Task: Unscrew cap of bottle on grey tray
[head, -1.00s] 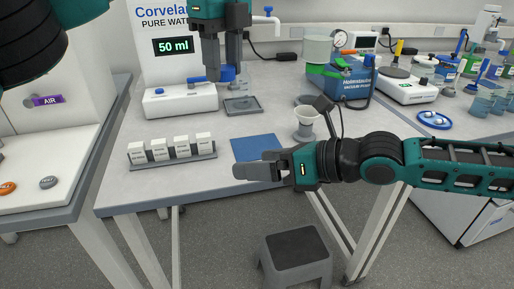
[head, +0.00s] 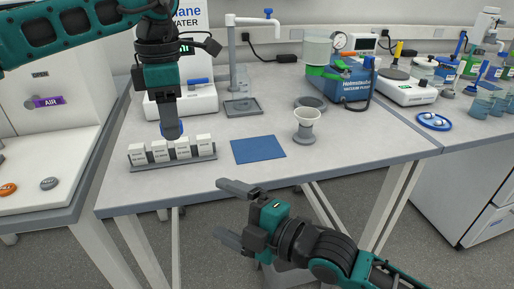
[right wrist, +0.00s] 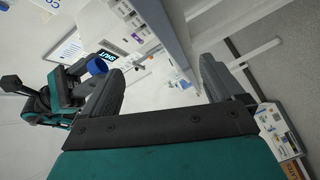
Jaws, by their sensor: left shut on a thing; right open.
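The grey tray (head: 243,107) lies on the bench in the head view, and no bottle shows on it. My left gripper (head: 172,132) is shut on a round blue thing (head: 181,130) that looks like a cap. It is above the row of white boxes, and the gripper mostly hides it in the head view. The blue cap (right wrist: 97,66) shows more clearly in the right wrist view; I cannot tell whether a bottle is joined to it. My right gripper (head: 233,212) is open and empty, in front of the bench edge and apart from the cap.
A rack of white labelled boxes (head: 160,153) stands at the bench's front left. A blue mat (head: 258,149) lies bare, with a funnel on a stand (head: 305,121) beside it. A water dispenser (head: 200,98) and a tap (head: 232,60) stand behind. The vacuum pump (head: 345,82) is further right.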

